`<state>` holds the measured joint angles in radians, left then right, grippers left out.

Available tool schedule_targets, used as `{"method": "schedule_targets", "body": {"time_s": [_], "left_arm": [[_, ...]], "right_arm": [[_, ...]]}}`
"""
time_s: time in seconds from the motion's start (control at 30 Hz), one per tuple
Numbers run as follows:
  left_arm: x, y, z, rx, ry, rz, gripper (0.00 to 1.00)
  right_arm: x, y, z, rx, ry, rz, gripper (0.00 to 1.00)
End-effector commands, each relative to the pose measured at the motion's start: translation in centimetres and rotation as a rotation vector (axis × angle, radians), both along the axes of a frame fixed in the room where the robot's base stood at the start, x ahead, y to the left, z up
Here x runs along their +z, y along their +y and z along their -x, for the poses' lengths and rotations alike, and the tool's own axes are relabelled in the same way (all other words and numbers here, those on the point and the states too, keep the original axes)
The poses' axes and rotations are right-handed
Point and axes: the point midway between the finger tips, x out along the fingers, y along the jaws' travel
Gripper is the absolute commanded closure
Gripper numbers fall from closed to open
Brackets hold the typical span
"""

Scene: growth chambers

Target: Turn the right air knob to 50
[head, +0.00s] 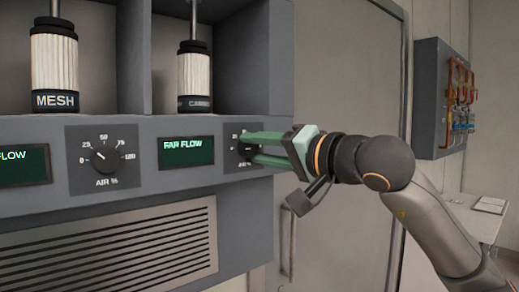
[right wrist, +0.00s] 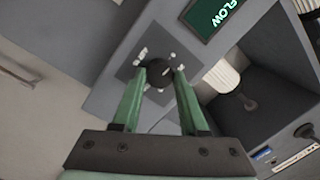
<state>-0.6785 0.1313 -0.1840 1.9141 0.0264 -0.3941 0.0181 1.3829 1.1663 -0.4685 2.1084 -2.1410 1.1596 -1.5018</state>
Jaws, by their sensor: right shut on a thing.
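The right air knob (right wrist: 158,76) is a black round knob on a dark square dial plate at the right end of the grey panel. My right gripper (right wrist: 160,72) is shut on it, one green finger on each side. In the head view the right gripper (head: 246,149) reaches in from the right and hides most of this knob, its pointer and its scale. The wrist view is turned, and I cannot read the pointer there. My left gripper is not in view.
A left air knob (head: 105,160) has a scale from 0 to 100. A green display (head: 186,151) reads "FAR FLOW". Ribbed white cylinders, one labelled MESH (head: 54,70), stand in bays above. A vent grille (head: 120,250) lies below. A pipe box (head: 443,98) hangs on the right wall.

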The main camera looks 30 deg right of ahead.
Motion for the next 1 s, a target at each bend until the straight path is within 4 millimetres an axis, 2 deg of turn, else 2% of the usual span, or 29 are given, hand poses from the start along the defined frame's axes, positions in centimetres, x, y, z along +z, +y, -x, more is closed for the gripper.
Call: {"method": "schedule_targets", "body": {"time_s": [0.27,0.47,1.0], "left_arm": [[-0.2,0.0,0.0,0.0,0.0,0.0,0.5],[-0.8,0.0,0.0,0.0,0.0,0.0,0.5],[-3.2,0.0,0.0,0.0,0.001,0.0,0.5]], "right_arm": [[-0.1,0.0,0.0,0.0,0.001,-0.021,1.0],[-0.2,0.1,0.0,0.002,0.009,-0.106,1.0],[-0.4,0.1,0.0,0.002,0.046,-0.583,1.0]]}}
